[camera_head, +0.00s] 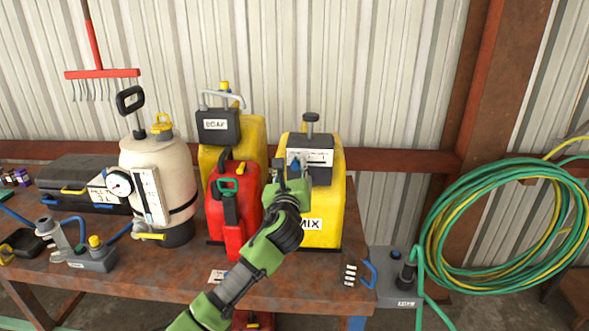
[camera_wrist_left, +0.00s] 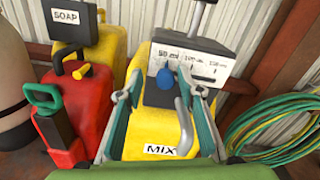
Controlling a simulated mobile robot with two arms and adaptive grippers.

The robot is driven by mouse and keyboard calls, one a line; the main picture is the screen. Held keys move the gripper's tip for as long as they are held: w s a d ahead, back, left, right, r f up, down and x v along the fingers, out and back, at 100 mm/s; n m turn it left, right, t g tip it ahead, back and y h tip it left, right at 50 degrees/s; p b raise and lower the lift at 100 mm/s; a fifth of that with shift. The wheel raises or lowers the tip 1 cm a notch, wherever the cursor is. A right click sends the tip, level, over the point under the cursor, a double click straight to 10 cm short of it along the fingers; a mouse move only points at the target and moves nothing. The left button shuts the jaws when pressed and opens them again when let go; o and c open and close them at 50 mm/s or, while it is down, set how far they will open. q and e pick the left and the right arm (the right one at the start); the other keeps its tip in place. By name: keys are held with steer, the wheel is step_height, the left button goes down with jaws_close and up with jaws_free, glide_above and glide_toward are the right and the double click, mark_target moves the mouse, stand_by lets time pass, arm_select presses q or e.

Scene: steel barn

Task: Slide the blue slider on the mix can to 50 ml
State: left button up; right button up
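The yellow mix can (camera_head: 325,215) stands on the bench with a MIX label and a dark top unit carrying a white scale plate (camera_head: 318,156). In the left wrist view the scale (camera_wrist_left: 200,64) has marks that read about 50, 100 and 150 ml. The blue slider (camera_wrist_left: 167,80) shows just below the 50 ml end of the scale; its exact setting is hard to tell. It also shows in the head view (camera_head: 295,165). My left gripper (camera_head: 291,178) is in front of the can, its fingers apart on either side of the slider, without visible contact. My right gripper is out of view.
A red can (camera_head: 233,205) stands close left of my left gripper, with the yellow soap can (camera_head: 250,143) behind it. A cream sprayer tank (camera_head: 160,165) is farther left. A grey block (camera_head: 395,292) and a green-yellow hose coil (camera_head: 500,225) are at the right.

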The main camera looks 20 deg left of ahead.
arm_select(q)
steer(key=shift+s+d, duration=0.2)
steer(key=shift+s, duration=0.05)
steer(key=v, duration=1.1)
steer(key=shift+s, duration=0.25)
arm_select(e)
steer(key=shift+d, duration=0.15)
arm_select(q)
steer(key=shift+a, duration=0.1)
